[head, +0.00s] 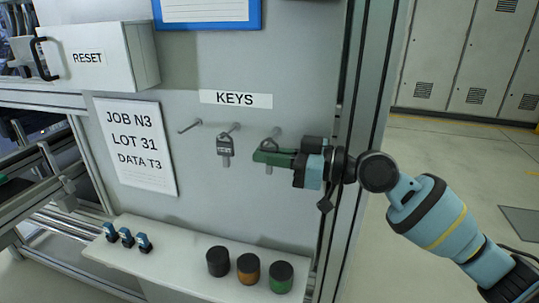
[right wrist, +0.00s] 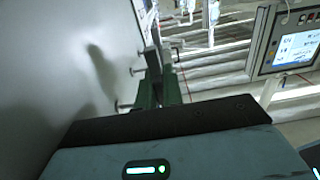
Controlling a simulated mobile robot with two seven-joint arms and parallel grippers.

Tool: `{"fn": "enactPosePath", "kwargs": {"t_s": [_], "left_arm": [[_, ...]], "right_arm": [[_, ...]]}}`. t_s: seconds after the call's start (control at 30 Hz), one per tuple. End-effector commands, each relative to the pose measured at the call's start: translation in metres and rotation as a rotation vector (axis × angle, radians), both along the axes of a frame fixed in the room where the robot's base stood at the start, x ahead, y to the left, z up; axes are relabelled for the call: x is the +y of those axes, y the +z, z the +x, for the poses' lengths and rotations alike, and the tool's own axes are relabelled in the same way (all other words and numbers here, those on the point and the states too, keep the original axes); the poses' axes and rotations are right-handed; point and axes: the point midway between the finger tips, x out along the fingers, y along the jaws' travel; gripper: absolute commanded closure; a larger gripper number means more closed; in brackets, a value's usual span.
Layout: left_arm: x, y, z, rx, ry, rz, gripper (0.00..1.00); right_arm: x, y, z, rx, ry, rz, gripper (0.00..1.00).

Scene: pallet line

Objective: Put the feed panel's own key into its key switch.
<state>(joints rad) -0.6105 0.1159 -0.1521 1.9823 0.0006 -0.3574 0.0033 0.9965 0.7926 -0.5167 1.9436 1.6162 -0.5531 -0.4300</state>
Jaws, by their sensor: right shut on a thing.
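My right gripper (head: 264,157) is at the right hook under the KEYS sign, its green fingers shut on a dark key (head: 270,145). The key's top shows above the fingers, close to the hook; I cannot tell whether it still hangs on it. In the right wrist view the fingers (right wrist: 158,95) point away from me with the key (right wrist: 153,60) between them, mostly hidden. A second grey key (head: 225,149) hangs on the middle hook. The tags are too small to read. No key switch can be made out. My left gripper is not in view.
The left hook (head: 190,126) is empty. A shelf (head: 180,262) below holds three dark-capped jars (head: 248,268) and small blue clips (head: 126,237). A RESET box (head: 95,58) is at upper left. A lit screen panel (right wrist: 290,45) stands by rollers in the right wrist view.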

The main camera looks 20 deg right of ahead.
Motion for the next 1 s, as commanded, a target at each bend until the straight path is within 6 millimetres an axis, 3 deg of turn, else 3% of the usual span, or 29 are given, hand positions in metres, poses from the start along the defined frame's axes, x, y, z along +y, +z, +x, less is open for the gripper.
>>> {"fn": "enactPosePath", "kwargs": {"t_s": [0.13, 0.17, 0.33, 0.67, 1.0], "left_arm": [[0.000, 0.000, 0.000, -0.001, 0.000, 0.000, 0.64], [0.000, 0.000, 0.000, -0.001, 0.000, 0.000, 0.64], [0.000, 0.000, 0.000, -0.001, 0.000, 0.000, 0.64], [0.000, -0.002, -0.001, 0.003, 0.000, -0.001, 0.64], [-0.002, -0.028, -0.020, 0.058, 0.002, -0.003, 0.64]], "right_arm": [[0.000, 0.000, 0.000, 0.000, 0.000, 0.000, 1.00], [0.000, 0.000, 0.000, 0.000, 0.000, 0.000, 0.88], [0.000, 0.000, 0.000, 0.000, 0.000, 0.000, 0.66], [-0.003, -0.001, -0.001, 0.001, -0.001, 0.000, 0.66], [-0.042, -0.007, -0.027, 0.008, -0.002, -0.002, 0.66]]}}
